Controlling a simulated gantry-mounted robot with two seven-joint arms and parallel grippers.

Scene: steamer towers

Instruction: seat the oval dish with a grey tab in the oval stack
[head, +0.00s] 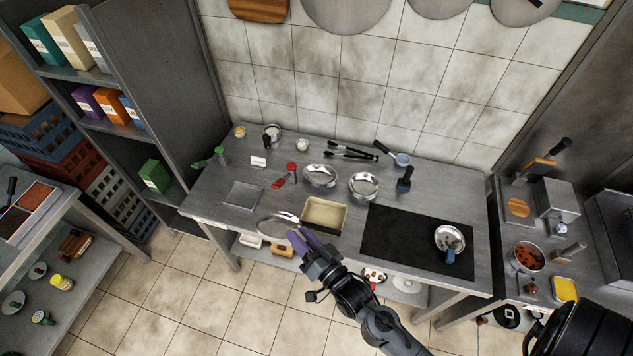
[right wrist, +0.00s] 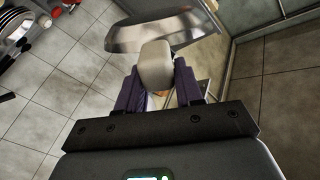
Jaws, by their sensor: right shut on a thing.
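My right gripper (head: 305,241), with purple fingers, is shut on the grey tab of a shiny metal dish (head: 272,224). The dish is held out at the front edge of the steel table, left of the tan tray. In the right wrist view the grey tab (right wrist: 156,66) sits between the fingers, and the dish (right wrist: 160,32) extends beyond it, tilted. Two shiny metal vessels stand on the table: a left one (head: 320,175) and a right one (head: 364,186). I cannot tell from here which is the oval stack. My left gripper is not in view.
A tan rectangular tray (head: 325,215) stands near the front edge. A black mat (head: 410,237) lies to its right, with a blue-tabbed metal dish (head: 449,237) on it. Tongs (head: 350,150) and a red-handled tool (head: 287,174) lie near the vessels. A square metal tray (head: 241,195) is at left.

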